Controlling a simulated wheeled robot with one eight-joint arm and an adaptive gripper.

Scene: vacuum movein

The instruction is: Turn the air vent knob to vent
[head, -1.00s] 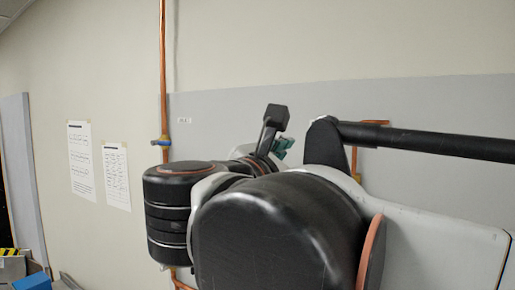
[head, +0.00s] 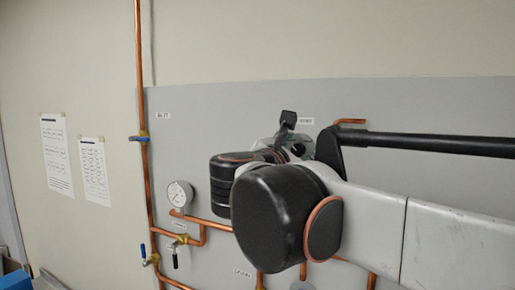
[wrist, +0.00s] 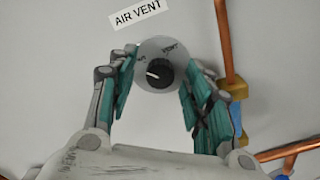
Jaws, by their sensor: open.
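The air vent knob (wrist: 161,74) shows in the wrist view as a black knob with a white pointer line on a round grey dial. A label reading AIR VENT (wrist: 139,14) is above it. The pointer is turned to the left, away from the VENT mark at the dial's upper right. My gripper (wrist: 154,104) is open, with one teal-padded finger on each side of the dial. The fingers look apart from the knob, and how far it is in depth I cannot tell. In the head view my arm hides the knob.
A pressure gauge (head: 179,193) and copper pipes with valves are on the grey panel left of my arm. In the wrist view a copper pipe (wrist: 226,45) with a blue and yellow fitting (wrist: 234,104) runs close to the right finger.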

